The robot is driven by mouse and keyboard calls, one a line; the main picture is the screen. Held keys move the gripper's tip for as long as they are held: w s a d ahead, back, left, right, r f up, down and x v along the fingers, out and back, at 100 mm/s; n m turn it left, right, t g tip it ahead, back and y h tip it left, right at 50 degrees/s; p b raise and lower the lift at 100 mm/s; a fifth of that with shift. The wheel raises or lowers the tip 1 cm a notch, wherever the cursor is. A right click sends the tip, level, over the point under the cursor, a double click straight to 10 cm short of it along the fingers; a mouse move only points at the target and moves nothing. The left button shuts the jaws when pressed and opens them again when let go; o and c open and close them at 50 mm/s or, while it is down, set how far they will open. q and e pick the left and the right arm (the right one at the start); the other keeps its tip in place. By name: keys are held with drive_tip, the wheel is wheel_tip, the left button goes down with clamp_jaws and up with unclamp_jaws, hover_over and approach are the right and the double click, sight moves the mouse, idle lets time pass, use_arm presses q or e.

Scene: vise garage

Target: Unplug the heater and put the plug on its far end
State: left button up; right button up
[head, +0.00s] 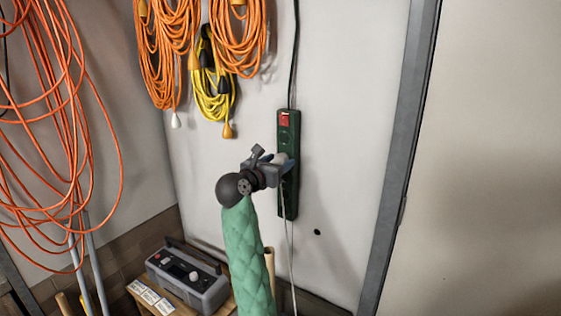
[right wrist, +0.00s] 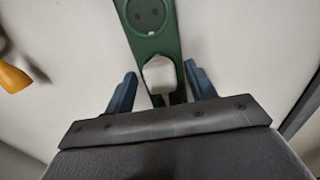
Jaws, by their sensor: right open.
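A dark green power strip (head: 288,140) with a red switch hangs upright on the white wall in the head view. It also shows in the right wrist view (right wrist: 166,42), with a free round socket above a white plug (right wrist: 159,75). The plug sits on the strip, and a white cord (head: 290,255) runs down below it in the head view. My right gripper (head: 286,163) is at the strip's middle. In the wrist view its blue fingers (right wrist: 160,88) are open, one on each side of the plug, with gaps between. The heater is not recognisable. My left gripper is out of view.
Orange cables (head: 165,50) and a yellow cable (head: 213,95) hang on the wall left of the strip. A grey box-like device (head: 190,275) stands on a wooden surface at the lower left. A grey metal post (head: 398,150) stands to the right; bare wall lies between.

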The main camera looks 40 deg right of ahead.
idle(1.2)
drive_tip(key=shift+b, duration=0.4)
drive_tip(key=shift+c, duration=0.2)
clamp_jaws()
drive_tip(key=shift+a+f, duration=0.1)
drive_tip(key=shift+b+v, duration=0.9)
drive_tip(key=shift+v, duration=2.05)
